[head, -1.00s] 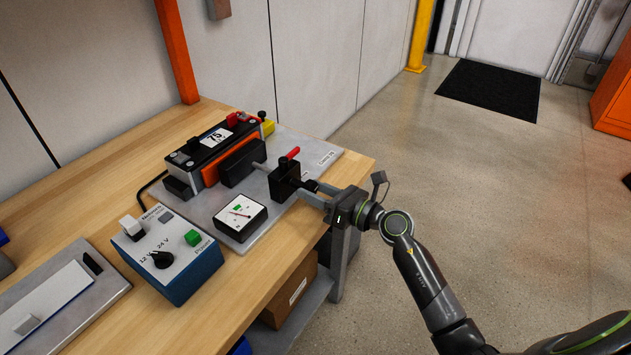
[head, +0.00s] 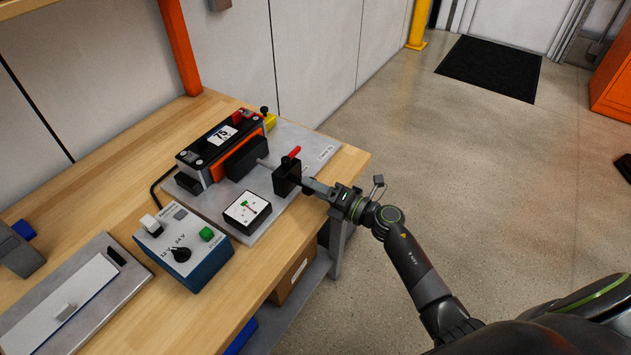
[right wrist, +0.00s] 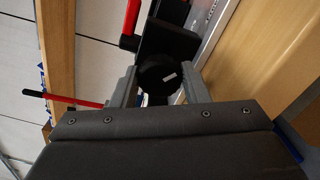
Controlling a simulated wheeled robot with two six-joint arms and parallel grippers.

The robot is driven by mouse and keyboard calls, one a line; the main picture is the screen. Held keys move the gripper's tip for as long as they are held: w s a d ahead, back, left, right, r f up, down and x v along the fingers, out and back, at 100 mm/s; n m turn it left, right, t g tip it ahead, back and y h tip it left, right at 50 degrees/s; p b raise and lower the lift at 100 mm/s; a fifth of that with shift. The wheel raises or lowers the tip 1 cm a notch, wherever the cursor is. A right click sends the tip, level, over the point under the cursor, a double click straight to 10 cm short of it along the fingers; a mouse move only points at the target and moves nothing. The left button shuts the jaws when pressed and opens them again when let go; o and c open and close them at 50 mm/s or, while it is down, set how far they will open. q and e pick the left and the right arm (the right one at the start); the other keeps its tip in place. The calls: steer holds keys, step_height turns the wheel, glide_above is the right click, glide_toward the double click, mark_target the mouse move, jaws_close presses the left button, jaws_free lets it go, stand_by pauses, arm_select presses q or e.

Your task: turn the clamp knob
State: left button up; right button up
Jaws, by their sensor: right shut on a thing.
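My right gripper (head: 310,186) reaches in from the right at the clamp's near right side and is shut on the knob. In the head view the gripper hides the knob. My left gripper is not in view.
A square dial gauge (head: 247,209) lies on the grey plate (head: 317,150), left of the clamp. A blue and grey switch box (head: 185,250) stands nearer, and a tray (head: 100,275) lies at the lower left. Open floor is on the right.

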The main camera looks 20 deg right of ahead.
steer(key=shift+m+p, duration=0.35)
steer(key=shift+m, duration=0.15)
steer(key=o, duration=1)
steer(key=shift+c, duration=0.2)
steer(key=shift+s, duration=0.1)
steer(key=b+v, duration=0.3)
steer(key=v, duration=1.4)
steer(key=shift+d+b, duration=0.2)
steer(key=shift+b, duration=0.1)
steer(key=shift+s+f, duration=0.1)
